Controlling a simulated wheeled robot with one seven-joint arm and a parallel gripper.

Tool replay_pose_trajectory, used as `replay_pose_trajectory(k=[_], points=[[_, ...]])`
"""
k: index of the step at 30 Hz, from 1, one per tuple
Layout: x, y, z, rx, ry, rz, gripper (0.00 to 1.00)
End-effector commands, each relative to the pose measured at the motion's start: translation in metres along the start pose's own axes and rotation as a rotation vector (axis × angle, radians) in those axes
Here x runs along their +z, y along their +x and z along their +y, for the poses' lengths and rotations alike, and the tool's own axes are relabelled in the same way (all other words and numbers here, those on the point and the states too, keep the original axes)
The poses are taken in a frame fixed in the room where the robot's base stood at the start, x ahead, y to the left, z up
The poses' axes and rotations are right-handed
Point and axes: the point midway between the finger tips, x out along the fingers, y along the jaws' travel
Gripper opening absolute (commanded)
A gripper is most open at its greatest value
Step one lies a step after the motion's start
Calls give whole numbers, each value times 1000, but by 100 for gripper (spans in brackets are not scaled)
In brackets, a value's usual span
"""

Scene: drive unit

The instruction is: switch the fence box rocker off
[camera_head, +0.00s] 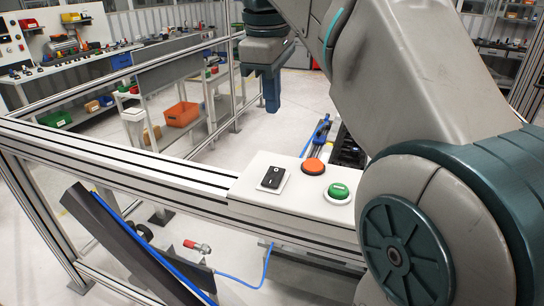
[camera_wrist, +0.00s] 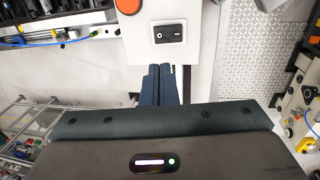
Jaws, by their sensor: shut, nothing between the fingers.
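The fence box (camera_head: 238,190) is a pale box on the fence's top rail. Its black rocker (camera_head: 273,177) sits on a white plate at the box's left end and carries light marks at both ends. Which end is pressed in is too small to tell. The rocker also shows in the wrist view (camera_wrist: 168,33), just beyond the fingertips. My gripper (camera_head: 271,106) is shut and empty, pointing down above and behind the box, apart from it. In the wrist view the dark blue fingers (camera_wrist: 160,69) lie together, near the box's edge.
An orange button (camera_head: 313,166) and a green button (camera_head: 338,190) stand on the box to the right of the rocker. My arm hides the area right of the box. Fence rails (camera_head: 130,165) run left.

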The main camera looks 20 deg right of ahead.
Motion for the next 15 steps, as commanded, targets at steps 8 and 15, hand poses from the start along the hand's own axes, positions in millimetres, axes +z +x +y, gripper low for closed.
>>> replay_pose_trajectory(k=[8,15], points=[[-2,15,-2,-2,-6,-1,0],[-1,56,-2,-4,-6,-2,0]])
